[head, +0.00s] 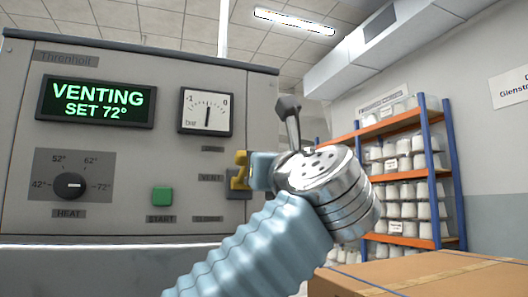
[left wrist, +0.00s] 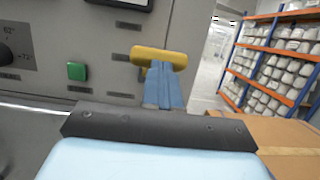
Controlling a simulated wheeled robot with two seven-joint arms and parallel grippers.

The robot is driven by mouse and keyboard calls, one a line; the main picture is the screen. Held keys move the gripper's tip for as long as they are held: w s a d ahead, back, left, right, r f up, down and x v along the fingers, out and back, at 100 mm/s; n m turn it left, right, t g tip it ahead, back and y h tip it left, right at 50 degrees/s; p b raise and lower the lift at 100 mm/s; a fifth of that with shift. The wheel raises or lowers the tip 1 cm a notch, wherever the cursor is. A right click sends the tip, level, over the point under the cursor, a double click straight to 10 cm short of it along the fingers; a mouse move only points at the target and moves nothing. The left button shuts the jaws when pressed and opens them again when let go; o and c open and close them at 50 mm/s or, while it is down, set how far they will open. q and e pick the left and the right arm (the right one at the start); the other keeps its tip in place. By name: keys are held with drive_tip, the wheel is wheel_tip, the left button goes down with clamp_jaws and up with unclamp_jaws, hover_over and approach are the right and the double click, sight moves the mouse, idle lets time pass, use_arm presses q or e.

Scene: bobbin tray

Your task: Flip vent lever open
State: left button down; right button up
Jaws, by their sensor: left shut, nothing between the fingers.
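The vent lever has a yellow handle (head: 240,170) on a grey mount at the right side of the grey machine panel, beside the VENT label. In the left wrist view the yellow handle (left wrist: 158,57) lies crosswise just beyond my fingertips. My left gripper (head: 262,170) is shut and empty, close against the right side of the handle in the head view. Its blue fingers (left wrist: 163,85) overlap the handle's lower edge; I cannot tell whether they touch it. The display (head: 97,103) reads VENTING, SET 72°. My right gripper is not in view.
The panel also carries a pressure gauge (head: 206,111) with its needle near upright, a heat knob (head: 69,186) and a green start button (head: 162,196). A cardboard box (head: 420,272) is at the lower right. Shelves (head: 412,174) of white bobbins stand behind.

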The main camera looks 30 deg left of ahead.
use_arm(q)
drive_tip(key=shift+w+a+r+g+h+p, duration=0.1)
drive_tip(key=shift+a+r+g+p, duration=0.1)
drive_tip(key=shift+r+p, duration=0.3)
drive_tip(key=shift+w+a+r+g+h+p, duration=0.1)
drive_tip(key=shift+r+g+p, duration=0.1)
drive_tip(key=shift+r+p, duration=0.35)
drive_tip(key=shift+w+a+r+g+h+p, duration=0.1)
drive_tip(key=shift+a+r+g+p, duration=0.1)
drive_tip(key=shift+r+p, duration=0.3)
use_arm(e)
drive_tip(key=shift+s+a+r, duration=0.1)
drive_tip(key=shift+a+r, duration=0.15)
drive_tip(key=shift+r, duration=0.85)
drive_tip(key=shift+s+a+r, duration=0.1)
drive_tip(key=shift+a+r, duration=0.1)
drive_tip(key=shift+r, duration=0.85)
use_arm(q)
drive_tip(key=shift+f, duration=0.1)
